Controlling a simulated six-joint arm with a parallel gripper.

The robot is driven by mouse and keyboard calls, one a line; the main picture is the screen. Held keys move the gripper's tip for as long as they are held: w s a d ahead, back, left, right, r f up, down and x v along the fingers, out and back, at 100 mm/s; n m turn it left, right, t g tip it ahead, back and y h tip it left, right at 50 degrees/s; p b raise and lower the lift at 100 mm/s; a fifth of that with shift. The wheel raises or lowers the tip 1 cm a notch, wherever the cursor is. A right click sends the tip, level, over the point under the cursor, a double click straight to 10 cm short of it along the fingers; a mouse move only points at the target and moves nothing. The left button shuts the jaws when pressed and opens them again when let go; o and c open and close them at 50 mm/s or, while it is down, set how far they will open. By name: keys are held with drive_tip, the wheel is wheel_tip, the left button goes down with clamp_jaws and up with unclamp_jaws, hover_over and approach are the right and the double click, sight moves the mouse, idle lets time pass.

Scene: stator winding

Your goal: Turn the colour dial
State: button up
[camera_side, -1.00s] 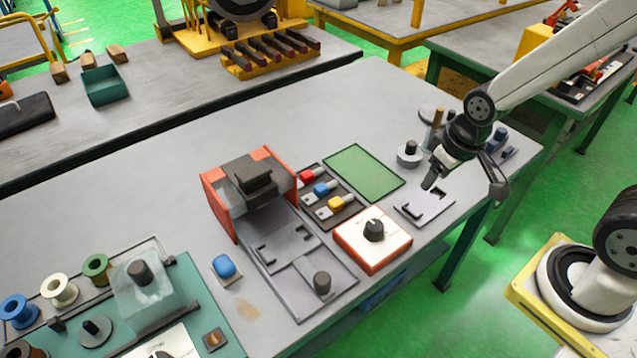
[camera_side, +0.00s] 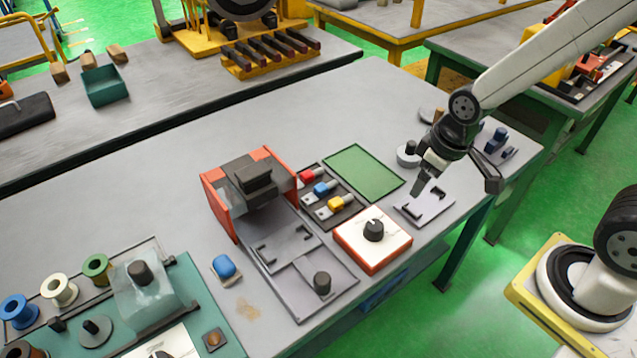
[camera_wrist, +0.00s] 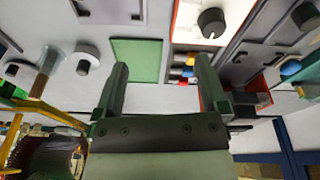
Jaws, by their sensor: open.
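The colour dial is a black knob (camera_side: 373,229) with a white mark, on a white-topped box with orange-red sides (camera_side: 352,246). In the wrist view the knob (camera_wrist: 211,22) shows at the top, right of centre, ahead of my fingers. My gripper (camera_side: 425,188) is above the small grey plate, to the right of the dial box and apart from it. In the wrist view my gripper (camera_wrist: 160,85) has its two fingers wide apart with nothing between them.
A grey plate with dark brackets (camera_side: 425,205) lies under my gripper. A green mat (camera_side: 364,172) and a dark tray with red, blue and yellow pieces (camera_side: 326,197) lie behind the dial box. An orange-sided press (camera_side: 245,190) stands to its left. A grey knobbed disc (camera_side: 409,155) stands behind my gripper.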

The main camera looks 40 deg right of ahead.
sight(375, 225)
drive_tip(key=w+a+f+n, duration=0.1)
drive_tip(key=a+n, duration=0.1)
drive_tip(key=n, duration=0.1)
drive_tip(key=w+a+f+n+g, duration=0.1)
drive_tip(key=a+n, duration=0.1)
drive_tip(key=n, duration=0.1)
drive_tip(key=w+a+n, duration=0.1)
drive_tip(key=a+n, duration=0.2)
drive_tip(key=shift+f+n+g, duration=0.3)
drive_tip(key=shift+f+g, duration=0.1)
drive_tip(key=shift+w+a+f+n, duration=0.15)
drive_tip(key=shift+a+f+n, duration=0.1)
drive_tip(key=shift+a+n, duration=0.6)
drive_tip(key=shift+d, duration=0.15)
drive_tip(key=shift+f, duration=0.2)
drive_tip(key=shift+f, duration=3.7)
clamp_jaws()
